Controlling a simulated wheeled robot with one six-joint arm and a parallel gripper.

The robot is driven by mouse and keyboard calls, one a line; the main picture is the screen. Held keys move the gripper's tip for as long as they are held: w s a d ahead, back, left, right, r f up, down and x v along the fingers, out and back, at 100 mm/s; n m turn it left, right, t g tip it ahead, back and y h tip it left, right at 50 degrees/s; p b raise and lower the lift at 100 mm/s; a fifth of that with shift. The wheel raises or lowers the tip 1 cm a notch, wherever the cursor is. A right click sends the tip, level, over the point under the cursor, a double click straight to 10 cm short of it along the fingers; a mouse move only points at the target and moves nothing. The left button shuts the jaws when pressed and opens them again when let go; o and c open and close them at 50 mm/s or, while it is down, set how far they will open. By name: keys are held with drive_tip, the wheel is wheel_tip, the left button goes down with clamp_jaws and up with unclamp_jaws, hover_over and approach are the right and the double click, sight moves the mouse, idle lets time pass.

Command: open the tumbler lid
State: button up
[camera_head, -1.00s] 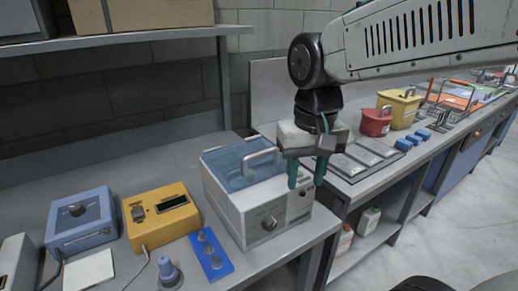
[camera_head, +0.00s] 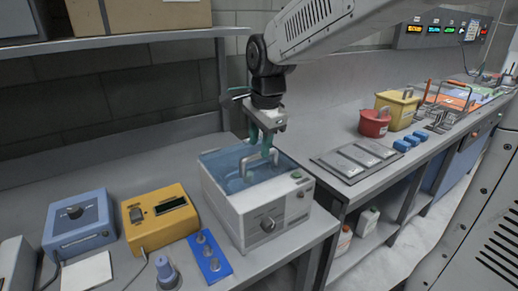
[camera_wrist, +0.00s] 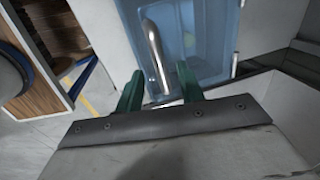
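The tumbler is a white box (camera_head: 262,218) with a knob on its front and a see-through blue lid (camera_head: 225,170) on top. The lid looks shut. A grey bar handle (camera_head: 258,160) stands up from the lid. My gripper (camera_head: 262,143) points down just above and behind the handle, its green fingers apart. In the wrist view the fingers (camera_wrist: 159,88) are open and empty, and the handle (camera_wrist: 152,45) lies ahead, roughly in line with the gap between them. I cannot tell whether a finger touches the handle.
A yellow device (camera_head: 160,218), a blue device (camera_head: 79,222) and a blue plate with knobs (camera_head: 209,258) sit left of the tumbler. Flat grey panels (camera_head: 355,160), a red pot (camera_head: 374,122) and a yellow bin (camera_head: 398,106) are to the right. A shelf (camera_head: 120,38) hangs at upper left.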

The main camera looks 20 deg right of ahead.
drive_tip(key=shift+w+f, duration=0.25)
drive_tip(key=shift+f, duration=1.05)
clamp_jaws()
drive_tip(key=shift+r, duration=0.1)
